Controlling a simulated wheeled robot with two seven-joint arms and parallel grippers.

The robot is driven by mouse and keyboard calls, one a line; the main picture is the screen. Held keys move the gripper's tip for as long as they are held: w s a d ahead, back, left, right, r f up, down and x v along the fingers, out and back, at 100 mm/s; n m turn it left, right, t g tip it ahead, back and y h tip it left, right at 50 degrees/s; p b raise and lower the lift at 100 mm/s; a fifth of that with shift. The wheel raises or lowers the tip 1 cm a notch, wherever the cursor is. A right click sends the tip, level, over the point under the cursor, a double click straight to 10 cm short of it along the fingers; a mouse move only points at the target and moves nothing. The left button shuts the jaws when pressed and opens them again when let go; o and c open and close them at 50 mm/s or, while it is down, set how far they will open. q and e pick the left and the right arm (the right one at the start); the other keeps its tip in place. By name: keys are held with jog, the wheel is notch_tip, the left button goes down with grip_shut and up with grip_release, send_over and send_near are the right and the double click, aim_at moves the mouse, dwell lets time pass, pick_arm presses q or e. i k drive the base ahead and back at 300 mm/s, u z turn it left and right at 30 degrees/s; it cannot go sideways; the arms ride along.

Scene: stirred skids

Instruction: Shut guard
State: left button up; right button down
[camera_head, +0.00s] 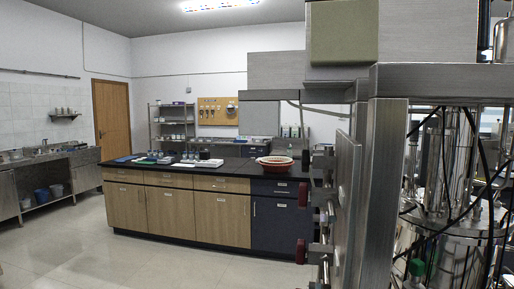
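The stirred skid stands close on the right, with a steel frame post (380,200) and a shiny steel vessel (447,165) with dark hoses behind it. A grey metal panel (347,195) stands nearly edge-on at the left of the post and juts toward me; it may be the guard, standing open, but I cannot tell for sure. Fittings with dark red ends (303,250) stick out on the panel's left side. Neither of my grippers is in view.
A lab bench (190,210) with wood and dark blue fronts stands at mid left, with reddish bowls (274,162) on its black top. A sink counter (40,180) runs along the left wall. The pale floor (130,265) in front of the bench is clear.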

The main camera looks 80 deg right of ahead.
aim_at(490, 149)
jog(key=i, duration=0.8)
jog(key=z, duration=2.55)
jog(key=i, duration=2.8)
jog(key=z, duration=1)
jog(key=i, duration=2.9)
jog(key=z, duration=2.35)
